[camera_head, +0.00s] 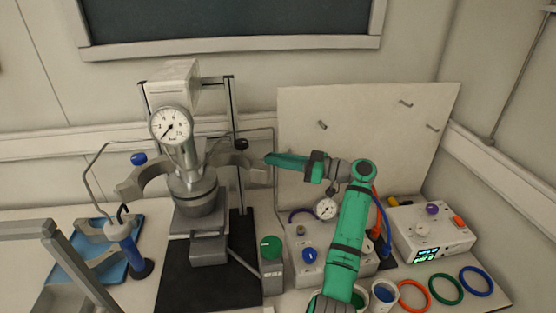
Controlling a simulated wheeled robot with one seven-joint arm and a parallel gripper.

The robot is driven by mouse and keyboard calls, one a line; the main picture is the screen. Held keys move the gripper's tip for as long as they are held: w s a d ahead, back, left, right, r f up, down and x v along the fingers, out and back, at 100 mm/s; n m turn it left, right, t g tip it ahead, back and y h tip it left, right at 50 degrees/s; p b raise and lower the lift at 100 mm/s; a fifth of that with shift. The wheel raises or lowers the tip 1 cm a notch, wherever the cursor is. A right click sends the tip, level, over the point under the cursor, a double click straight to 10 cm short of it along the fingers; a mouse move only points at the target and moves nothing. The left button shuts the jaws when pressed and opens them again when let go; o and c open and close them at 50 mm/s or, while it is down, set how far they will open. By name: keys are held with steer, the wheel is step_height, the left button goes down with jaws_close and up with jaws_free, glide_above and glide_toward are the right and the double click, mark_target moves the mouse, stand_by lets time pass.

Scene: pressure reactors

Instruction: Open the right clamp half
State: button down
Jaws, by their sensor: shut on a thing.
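The pressure reactor's metal vessel (194,192) stands upright under a head with a round dial gauge (171,126). The right clamp half (238,161) is a grey curved piece to the right of the vessel and stands out from it. The left clamp half (143,181) is swung out on the left side. My gripper (268,161), at the end of my green arm, is at the outer right end of the right clamp half and shut on it. The fingertips are small and hard to make out.
A control box (432,232) with a lit display stands at the right, with several coloured rings (446,289) in front. A valve box with a small gauge (326,208) is partly behind my arm. A blue tray (98,262) lies at the left. A white panel (300,110) stands behind.

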steer(key=shift+d, duration=0.15)
steer(key=c, duration=1.6)
jaws_free()
steer(key=v, duration=1)
steer(key=shift+d, duration=0.35)
